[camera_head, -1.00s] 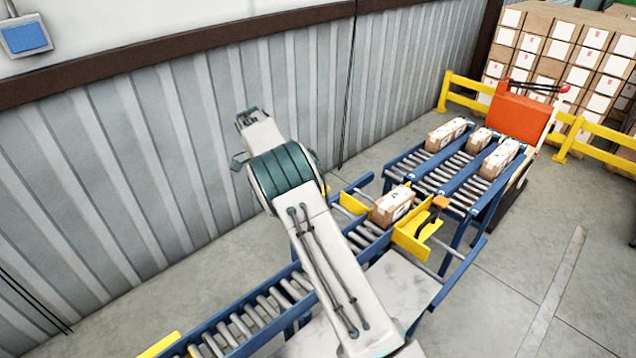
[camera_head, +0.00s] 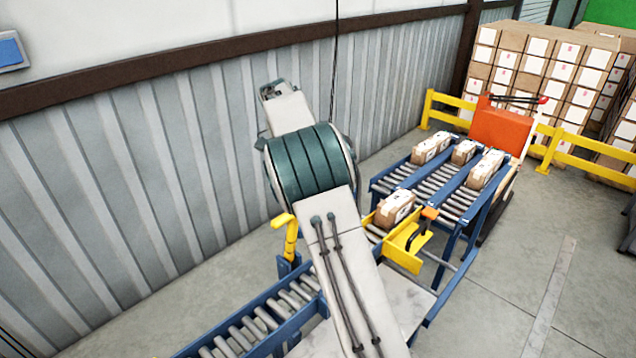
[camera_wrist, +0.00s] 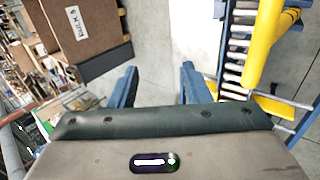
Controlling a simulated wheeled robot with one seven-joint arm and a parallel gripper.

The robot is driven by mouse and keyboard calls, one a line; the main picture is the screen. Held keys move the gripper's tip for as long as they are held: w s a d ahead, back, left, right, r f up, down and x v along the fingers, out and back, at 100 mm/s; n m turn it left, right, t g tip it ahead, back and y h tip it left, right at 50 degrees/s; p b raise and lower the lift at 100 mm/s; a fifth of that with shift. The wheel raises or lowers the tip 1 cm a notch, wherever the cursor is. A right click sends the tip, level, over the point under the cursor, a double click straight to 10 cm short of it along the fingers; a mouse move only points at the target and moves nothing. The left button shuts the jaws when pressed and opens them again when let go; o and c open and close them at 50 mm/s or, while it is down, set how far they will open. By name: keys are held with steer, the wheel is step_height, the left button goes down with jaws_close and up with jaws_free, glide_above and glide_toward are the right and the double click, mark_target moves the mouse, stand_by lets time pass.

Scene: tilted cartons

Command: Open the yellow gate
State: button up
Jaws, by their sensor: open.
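The yellow gate (camera_head: 402,242) is an upright yellow plate with a black handle (camera_head: 418,236) and an orange part on top. It stands across the roller conveyor in the head view, just in front of a carton (camera_head: 396,206). My gripper (camera_head: 272,92) is raised at the end of my arm, near the corrugated wall and well left of the gate. In the wrist view its two blue fingers (camera_wrist: 158,72) are apart with nothing between them. A yellow bar (camera_wrist: 262,45) shows beside rollers at the wrist view's right; I cannot tell which part it is.
A yellow post (camera_head: 291,238) stands by the conveyor (camera_head: 262,325), left of my arm. Several cartons sit on the farther blue roller lanes (camera_head: 425,178). An orange panel (camera_head: 500,128), yellow rails (camera_head: 575,147) and stacked boxes stand behind. The floor at right is mostly clear.

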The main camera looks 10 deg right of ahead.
steer(key=shift+c, duration=0.3)
steer(key=c, duration=0.5)
steer(key=shift+d+f, duration=0.15)
steer(key=shift+f, duration=0.05)
jaws_close()
steer(key=s+a+f+t+y+b, duration=0.2)
steer(key=s+a+t+y+b, duration=0.1)
steer(key=s+t+y+b, duration=0.6)
steer(key=w+a+f+t+h, duration=0.1)
steer(key=w+a+f, duration=0.3)
steer(key=w+f, duration=0.3)
steer(key=shift+w+a+f+t+h+p, duration=0.3)
steer(key=shift+w+f+h+p, duration=0.1)
steer(key=shift+f, duration=0.2)
